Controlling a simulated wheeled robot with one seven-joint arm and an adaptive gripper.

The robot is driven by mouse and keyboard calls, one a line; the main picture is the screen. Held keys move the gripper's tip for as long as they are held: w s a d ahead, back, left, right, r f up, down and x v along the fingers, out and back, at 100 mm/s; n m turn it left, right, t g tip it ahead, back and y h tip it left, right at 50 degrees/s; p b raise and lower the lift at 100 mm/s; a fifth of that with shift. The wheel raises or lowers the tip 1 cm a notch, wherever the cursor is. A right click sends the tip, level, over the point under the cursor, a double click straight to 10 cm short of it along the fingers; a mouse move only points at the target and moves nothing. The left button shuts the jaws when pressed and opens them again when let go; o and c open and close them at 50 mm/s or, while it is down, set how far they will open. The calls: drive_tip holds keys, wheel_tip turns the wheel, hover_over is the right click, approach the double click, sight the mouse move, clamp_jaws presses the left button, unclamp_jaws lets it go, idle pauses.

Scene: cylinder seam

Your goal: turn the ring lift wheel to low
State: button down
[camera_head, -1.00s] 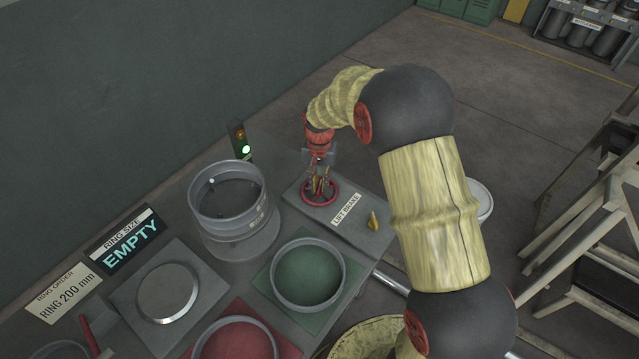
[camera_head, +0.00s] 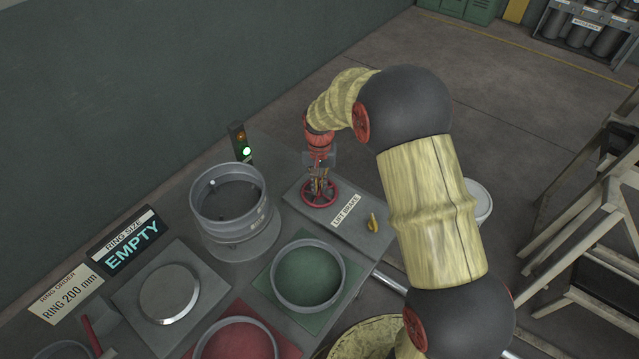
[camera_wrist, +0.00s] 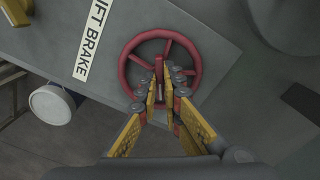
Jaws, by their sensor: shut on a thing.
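The ring lift wheel is a red spoked handwheel (camera_head: 332,200) on a grey plate beside a LIFT BRAKE label (camera_head: 346,210). In the wrist view the red wheel (camera_wrist: 132,50) lies below my gripper, its rim and several spokes showing. My gripper (camera_wrist: 164,88) is shut on the wheel near its hub, the yellow finger pads close together around a red part. In the head view my gripper (camera_head: 319,186) points down over the wheel. A brass lever (camera_head: 373,222) stands on the same plate, right of the label.
A grey cylinder (camera_head: 232,222) stands left of the wheel, with a signal lamp lit green (camera_head: 246,152) behind it. A green-bottomed ring (camera_head: 309,299) and a red-bottomed one (camera_head: 236,345) are in front.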

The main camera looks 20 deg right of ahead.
drive_tip(key=n+p, duration=0.2)
drive_tip(key=n, duration=0.2)
drive_tip(key=shift+r+p, duration=0.15)
drive_tip(key=shift+p, duration=0.2)
drive_tip(key=n+p, duration=0.2)
drive_tip(key=n, duration=0.3)
drive_tip(key=n+p, duration=0.1)
drive_tip(key=n, duration=0.2)
drive_tip(key=shift+n, duration=0.3)
drive_tip(key=n+p, duration=0.1)
drive_tip(key=n, duration=0.3)
drive_tip(key=shift+n+p, duration=0.3)
drive_tip(key=shift+p, duration=0.05)
drive_tip(key=n+p, duration=0.1)
drive_tip(key=n, duration=0.9)
drive_tip(key=shift+p, duration=0.4)
drive_tip(key=n, duration=0.3)
drive_tip(key=shift+n+p, duration=0.35)
drive_tip(key=shift+n, duration=1.55)
drive_tip(key=shift+w, duration=0.1)
